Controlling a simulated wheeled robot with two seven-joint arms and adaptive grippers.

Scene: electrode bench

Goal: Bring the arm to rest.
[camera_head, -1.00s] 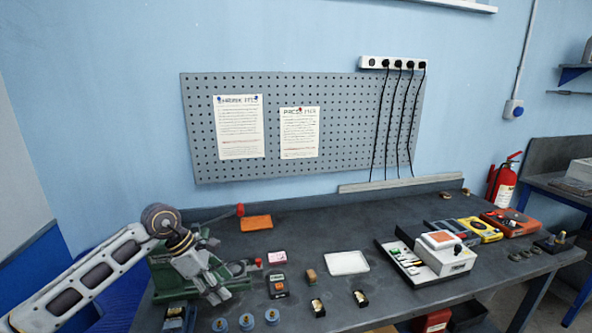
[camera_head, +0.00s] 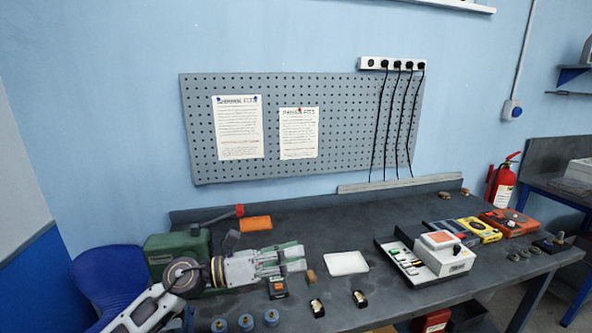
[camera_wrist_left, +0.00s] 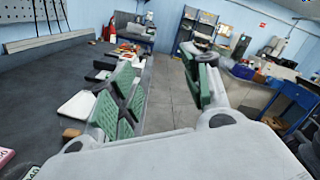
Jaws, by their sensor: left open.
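My left arm comes in from the lower left in the head view. My left gripper (camera_head: 293,260) points right, above the left part of the dark bench (camera_head: 330,242). In the left wrist view its two green-padded fingers (camera_wrist_left: 160,95) are spread wide with nothing between them. Beyond them lie the bench's front edge and the floor. The gripper hides part of the green machine (camera_head: 165,250) and the small items behind it. My right gripper is in neither view.
A white tray (camera_head: 347,263) and a small brown block (camera_head: 311,276) are close to the gripper. An orange pad (camera_head: 256,223) lies behind it. Several blue-topped round pieces stand at the front left. A white device (camera_head: 442,254) sits at the right. The bench middle behind the tray is clear.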

